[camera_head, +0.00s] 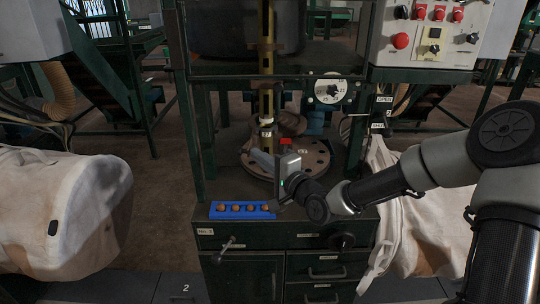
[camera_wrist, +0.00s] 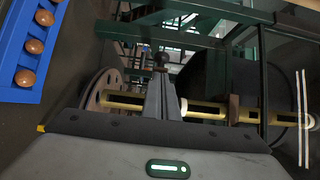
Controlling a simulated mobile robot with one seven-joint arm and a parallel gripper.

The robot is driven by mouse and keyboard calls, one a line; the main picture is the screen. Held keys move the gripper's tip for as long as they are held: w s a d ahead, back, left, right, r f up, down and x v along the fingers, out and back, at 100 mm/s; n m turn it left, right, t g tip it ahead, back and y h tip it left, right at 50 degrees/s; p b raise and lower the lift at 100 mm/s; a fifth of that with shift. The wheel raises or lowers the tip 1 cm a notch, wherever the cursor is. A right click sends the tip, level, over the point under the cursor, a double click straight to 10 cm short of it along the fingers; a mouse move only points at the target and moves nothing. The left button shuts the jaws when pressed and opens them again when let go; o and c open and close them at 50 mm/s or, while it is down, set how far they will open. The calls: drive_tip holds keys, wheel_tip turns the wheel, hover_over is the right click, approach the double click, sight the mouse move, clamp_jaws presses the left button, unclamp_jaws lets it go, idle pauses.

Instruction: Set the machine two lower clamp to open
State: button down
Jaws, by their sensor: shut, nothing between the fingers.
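An OPEN label (camera_head: 384,99) and a second, unreadable label (camera_head: 378,125) are on the right frame post. I cannot tell which part is the lower clamp or how it is set.
A blue tray (camera_head: 242,216) with several brown balls lies on the cabinet's front edge, close to my gripper. A white dial (camera_head: 331,91) and a control panel (camera_head: 430,35) are at upper right. White bulk bags (camera_head: 65,210) flank the cabinet. Green frame posts (camera_head: 197,130) limit side room.

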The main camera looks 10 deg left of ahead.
sight(238, 152)
drive_tip(key=shift+s+a, duration=0.1)
drive_tip(key=shift+a, duration=2.2)
drive_tip(key=shift+a+r, duration=0.1)
drive_tip(key=shift+a, duration=0.1)
